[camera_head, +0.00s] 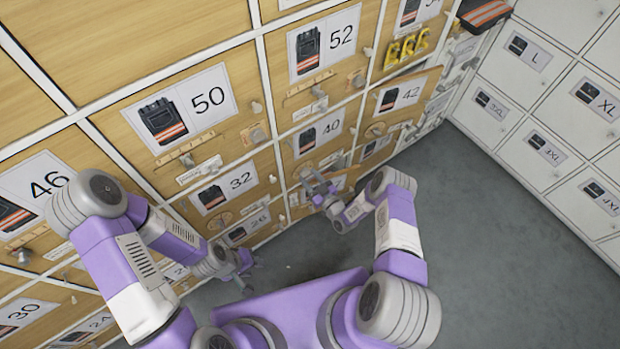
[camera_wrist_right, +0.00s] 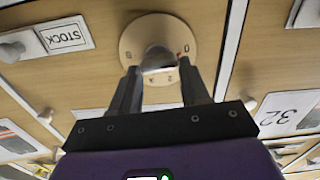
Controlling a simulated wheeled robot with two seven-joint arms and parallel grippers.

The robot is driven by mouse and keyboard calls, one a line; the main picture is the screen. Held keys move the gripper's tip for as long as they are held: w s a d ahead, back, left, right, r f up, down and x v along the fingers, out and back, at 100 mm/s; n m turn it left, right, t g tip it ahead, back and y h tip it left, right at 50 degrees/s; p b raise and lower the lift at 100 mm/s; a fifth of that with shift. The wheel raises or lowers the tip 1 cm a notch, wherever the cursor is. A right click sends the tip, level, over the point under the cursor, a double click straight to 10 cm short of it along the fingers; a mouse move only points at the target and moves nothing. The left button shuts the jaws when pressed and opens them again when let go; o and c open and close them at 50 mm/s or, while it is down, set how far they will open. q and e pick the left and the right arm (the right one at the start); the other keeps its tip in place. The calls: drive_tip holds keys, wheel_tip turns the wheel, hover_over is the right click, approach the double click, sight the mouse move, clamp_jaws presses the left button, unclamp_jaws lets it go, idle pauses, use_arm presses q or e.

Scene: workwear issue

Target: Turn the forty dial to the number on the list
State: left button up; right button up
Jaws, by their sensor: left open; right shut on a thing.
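The forty drawer carries a label reading 40 (camera_head: 318,134) with a picture of dark trousers. Its dial shows in the right wrist view as a pale round disc (camera_wrist_right: 132,38) with small marks around it and a grey knob (camera_wrist_right: 157,59) in the middle. My right gripper (camera_wrist_right: 158,82) is shut on that knob, one finger on each side. My left gripper (camera_head: 245,272) is open and empty, low by the lower drawers. I cannot make out a list.
Wooden drawers with labels such as 50 (camera_head: 208,98), 52 (camera_head: 341,38) and 32 (camera_head: 241,181) fill the left, with knobs standing out. Yellow pieces (camera_head: 407,47) hang near the top. White lockers (camera_head: 548,150) stand at right. The grey floor (camera_head: 480,230) is clear.

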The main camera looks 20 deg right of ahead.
drive_tip(key=m, duration=0.6)
drive_tip(key=shift+d+m, duration=0.2)
drive_tip(key=shift+m, duration=0.1)
idle(0.3)
drive_tip(key=o, duration=1.1)
drive_tip(key=shift+c, duration=0.2)
drive_tip(key=p+v, duration=0.2)
drive_tip(key=v, duration=0.5)
drive_tip(key=shift+s, duration=0.25)
